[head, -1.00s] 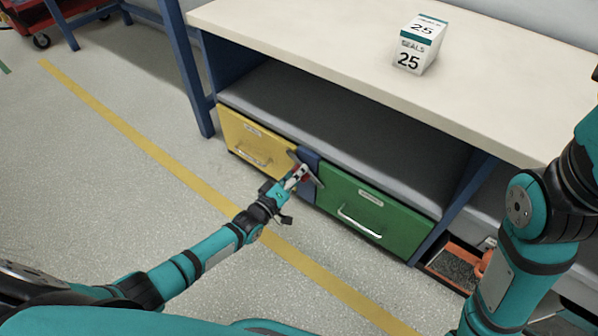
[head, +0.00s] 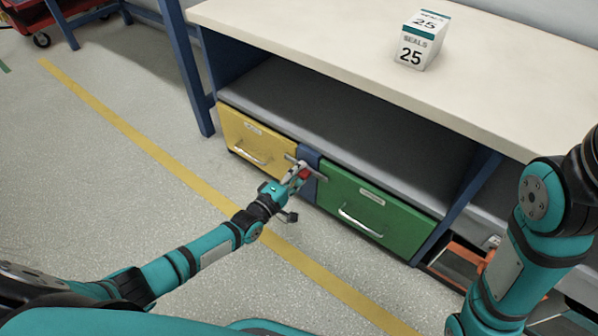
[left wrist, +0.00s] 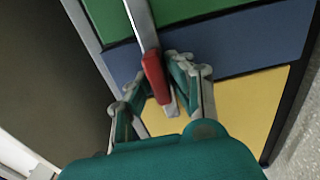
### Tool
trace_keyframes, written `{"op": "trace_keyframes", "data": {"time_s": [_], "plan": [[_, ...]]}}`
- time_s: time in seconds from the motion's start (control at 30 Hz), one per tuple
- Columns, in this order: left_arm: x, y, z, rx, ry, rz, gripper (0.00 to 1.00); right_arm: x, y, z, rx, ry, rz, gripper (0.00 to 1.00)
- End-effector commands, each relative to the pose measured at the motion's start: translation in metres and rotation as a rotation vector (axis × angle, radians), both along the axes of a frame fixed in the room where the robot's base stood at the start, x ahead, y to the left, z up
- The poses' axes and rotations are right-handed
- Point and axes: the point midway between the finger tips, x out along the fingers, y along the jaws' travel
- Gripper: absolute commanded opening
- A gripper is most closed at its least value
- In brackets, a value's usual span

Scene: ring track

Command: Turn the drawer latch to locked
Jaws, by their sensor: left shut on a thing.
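The drawer latch (head: 318,175) is a grey bar with a red grip, mounted on the blue post between the yellow drawer (head: 258,140) and the green drawer (head: 388,220). The bar lies across the post, sloping down to the right, its ends reaching over the edges of both drawer fronts. My left gripper (head: 299,172) is shut on the latch at its red part. In the left wrist view, the red grip (left wrist: 155,78) sits between the fingers (left wrist: 158,86), and the metal bar runs up over the green front. My right gripper is out of view.
The drawers hang under a workbench (head: 330,45) with an open shelf. A box marked 25 (head: 418,45) stands on the top. An orange bin (head: 458,262) is low at the right. Floor with a yellow line (head: 130,128) lies clear in front.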

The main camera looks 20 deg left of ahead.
Motion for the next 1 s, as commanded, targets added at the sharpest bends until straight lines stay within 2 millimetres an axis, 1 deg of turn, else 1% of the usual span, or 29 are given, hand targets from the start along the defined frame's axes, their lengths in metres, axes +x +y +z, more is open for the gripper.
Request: {"op": "trace_keyframes", "data": {"time_s": [0.37, 0.4, 0.5, 0.73, 0.83, 0.93, 1.0], "plan": [[0.000, 0.001, -0.001, -0.007, 0.005, 0.002, 0.00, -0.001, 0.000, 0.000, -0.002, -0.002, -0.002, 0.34], [0.000, 0.001, -0.001, -0.007, 0.005, 0.002, 0.25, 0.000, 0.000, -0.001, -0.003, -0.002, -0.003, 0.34], [0.000, 0.001, -0.001, -0.006, 0.004, 0.002, 0.38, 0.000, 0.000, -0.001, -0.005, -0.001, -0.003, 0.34], [0.000, 0.000, 0.000, -0.005, 0.003, 0.001, 0.38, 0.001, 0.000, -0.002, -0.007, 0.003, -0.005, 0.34], [-0.004, 0.002, -0.001, -0.005, 0.004, 0.001, 0.38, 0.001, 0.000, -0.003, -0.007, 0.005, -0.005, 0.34], [-0.015, 0.006, -0.002, -0.006, 0.005, 0.001, 0.38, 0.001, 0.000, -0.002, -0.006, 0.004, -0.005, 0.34], [-0.027, 0.010, -0.002, -0.003, 0.005, 0.001, 0.38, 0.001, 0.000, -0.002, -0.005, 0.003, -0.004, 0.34]]}}
